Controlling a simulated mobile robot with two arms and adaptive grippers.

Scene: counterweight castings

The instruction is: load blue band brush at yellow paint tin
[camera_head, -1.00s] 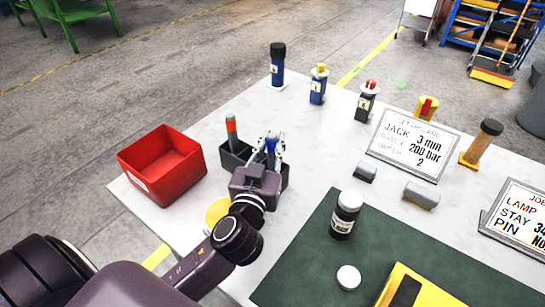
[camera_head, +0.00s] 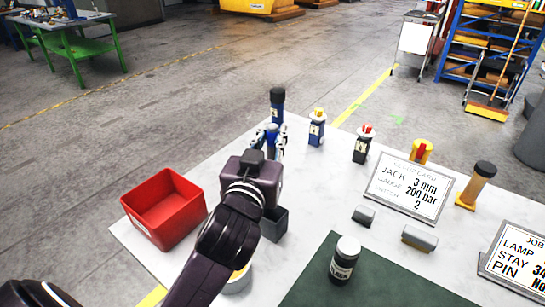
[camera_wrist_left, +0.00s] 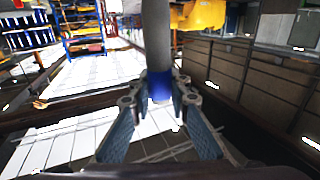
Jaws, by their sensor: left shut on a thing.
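My left gripper (camera_head: 272,138) is shut on the blue band brush. In the left wrist view the blue band brush (camera_wrist_left: 159,82) stands between the finger pads as a grey shaft with a blue band; its far end is out of frame. The gripper is above the dark grey holder (camera_head: 274,224), which my arm and gripper partly hide. The yellow paint tin (camera_head: 240,281), pale-walled with yellow paint, is at the front left of the table, mostly hidden behind my left arm. My right gripper is not in view.
A red bin (camera_head: 165,208) stands left of my arm. Signs (camera_head: 410,188) and small blocks are at right.

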